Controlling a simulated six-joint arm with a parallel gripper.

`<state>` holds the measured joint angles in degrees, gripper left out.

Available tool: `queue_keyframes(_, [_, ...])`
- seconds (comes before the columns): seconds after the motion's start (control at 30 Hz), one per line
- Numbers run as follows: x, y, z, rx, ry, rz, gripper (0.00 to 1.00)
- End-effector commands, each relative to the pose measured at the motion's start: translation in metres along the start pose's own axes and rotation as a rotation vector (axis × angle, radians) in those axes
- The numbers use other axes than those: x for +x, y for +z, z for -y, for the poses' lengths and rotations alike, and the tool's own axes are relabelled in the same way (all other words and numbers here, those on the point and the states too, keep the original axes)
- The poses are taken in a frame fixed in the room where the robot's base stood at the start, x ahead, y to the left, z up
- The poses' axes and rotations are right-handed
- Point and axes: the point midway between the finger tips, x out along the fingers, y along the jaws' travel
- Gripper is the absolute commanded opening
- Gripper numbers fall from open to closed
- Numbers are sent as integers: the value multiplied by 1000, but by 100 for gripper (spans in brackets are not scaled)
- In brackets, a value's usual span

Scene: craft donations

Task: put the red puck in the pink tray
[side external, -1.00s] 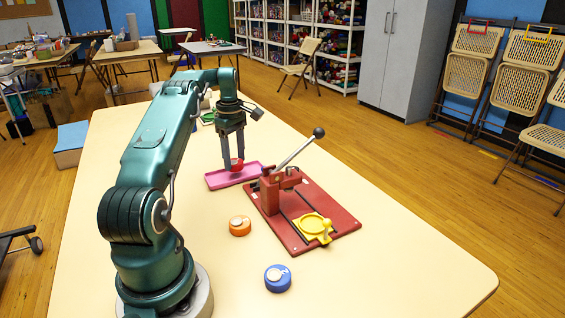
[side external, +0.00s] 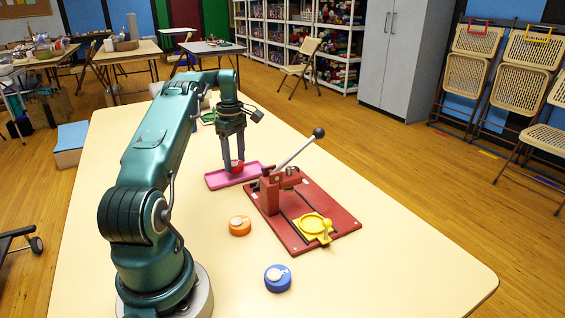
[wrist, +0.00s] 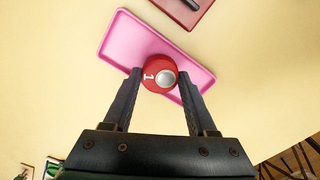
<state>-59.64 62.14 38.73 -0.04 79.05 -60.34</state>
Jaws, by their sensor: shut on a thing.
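The red puck (side external: 237,167) is between the fingers of my gripper (side external: 235,168), which is shut on it. In the wrist view the red puck (wrist: 151,70) shows a white "1" and a silvery round top, with a fingertip of my gripper (wrist: 159,84) on each side. The pink tray (side external: 216,182) lies on the table below the puck. In the wrist view the pink tray (wrist: 126,38) spreads behind the puck, which overlaps the tray's near edge. I cannot tell whether the puck touches the tray floor.
A red press (side external: 333,215) with a raised lever and a yellow holder (side external: 314,226) stands right of the tray. An orange puck (side external: 240,226) and a blue puck (side external: 278,279) sit on the table (side external: 390,275) nearer the camera. The table's near right is clear.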

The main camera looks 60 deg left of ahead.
Motion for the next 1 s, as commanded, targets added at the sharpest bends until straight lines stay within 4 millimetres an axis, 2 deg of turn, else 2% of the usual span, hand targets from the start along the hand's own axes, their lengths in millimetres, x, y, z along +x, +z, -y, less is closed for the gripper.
queue_keyframes(0.4, [12, 0, 0, 0, -2, 1, 16])
queue_keyframes(0.7, [13, 0, 0, 0, 0, 0, 16])
queue_keyframes(0.73, [13, 0, 0, 0, 0, 0, 69])
queue_keyframes(0.8, [13, 0, 0, 0, 0, 0, 92])
queue_keyframes(1.0, [13, 0, 0, 0, 0, 0, 92])
